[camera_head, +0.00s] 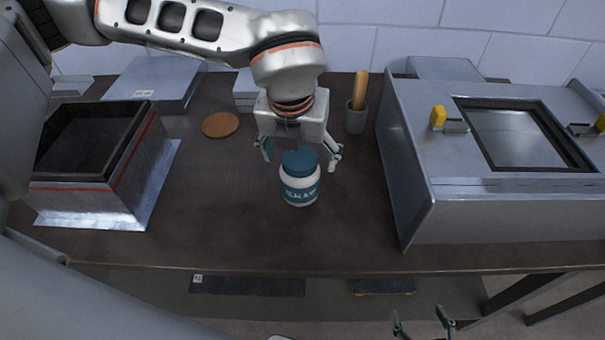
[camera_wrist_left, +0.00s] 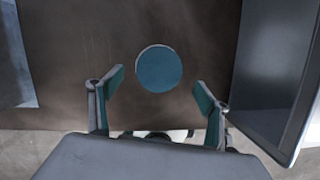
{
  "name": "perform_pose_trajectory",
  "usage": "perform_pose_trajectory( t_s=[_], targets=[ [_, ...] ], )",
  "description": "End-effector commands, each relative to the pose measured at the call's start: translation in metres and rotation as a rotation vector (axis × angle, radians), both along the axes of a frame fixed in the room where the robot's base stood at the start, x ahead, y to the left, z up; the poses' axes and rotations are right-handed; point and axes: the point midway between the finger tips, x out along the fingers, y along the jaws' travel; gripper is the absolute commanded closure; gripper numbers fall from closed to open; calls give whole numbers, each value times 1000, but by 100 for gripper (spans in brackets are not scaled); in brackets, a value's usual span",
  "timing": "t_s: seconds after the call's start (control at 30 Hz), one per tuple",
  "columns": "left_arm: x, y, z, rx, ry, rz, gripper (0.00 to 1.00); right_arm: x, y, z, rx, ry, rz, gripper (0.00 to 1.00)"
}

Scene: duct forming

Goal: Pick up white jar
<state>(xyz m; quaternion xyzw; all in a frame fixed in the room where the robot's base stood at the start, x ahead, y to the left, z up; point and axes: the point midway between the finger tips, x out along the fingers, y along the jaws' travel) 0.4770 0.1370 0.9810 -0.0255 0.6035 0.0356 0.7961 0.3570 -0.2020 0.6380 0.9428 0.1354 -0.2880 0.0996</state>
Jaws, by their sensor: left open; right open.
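The white jar (camera_head: 300,187) stands upright on the dark table, with a blue lid and a blue label band. In the left wrist view only its round blue lid (camera_wrist_left: 159,69) shows, just beyond the fingertips and roughly centred between them. My left gripper (camera_head: 300,160) is open and points down over the jar, its fingers spread to either side of the lid. The same fingers show in the left wrist view (camera_wrist_left: 160,88), apart and empty. My right gripper (camera_head: 424,322) is open and empty at the bottom edge, below the table's front edge and away from the jar.
A grey metal machine (camera_head: 415,160) with a window stands to the right. An open-topped metal duct box (camera_head: 100,190) stands to the left. Behind the jar are a round wooden disc (camera_head: 220,125) and a grey cup (camera_head: 356,119) with a wooden handle. The table around the jar is clear.

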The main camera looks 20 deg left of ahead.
Motion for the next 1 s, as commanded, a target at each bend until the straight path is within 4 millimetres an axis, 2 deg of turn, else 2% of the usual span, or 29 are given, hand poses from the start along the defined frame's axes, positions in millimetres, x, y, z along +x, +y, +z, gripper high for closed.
perform_pose_trajectory(
  t_s=[0.53, 0.87, 1.0],
  targets=[
    [18, 6, -63, -2, 5, -1, 23, 2, 0, 11, 0, -5, -1, 32],
    [20, 6, -70, -2, 4, -4, 23, 2, 0, 11, -1, -6, 0, 32],
    [20, 6, -69, -2, 4, -4, 59, 2, 0, 11, 0, -5, -1, 32]
  ],
)
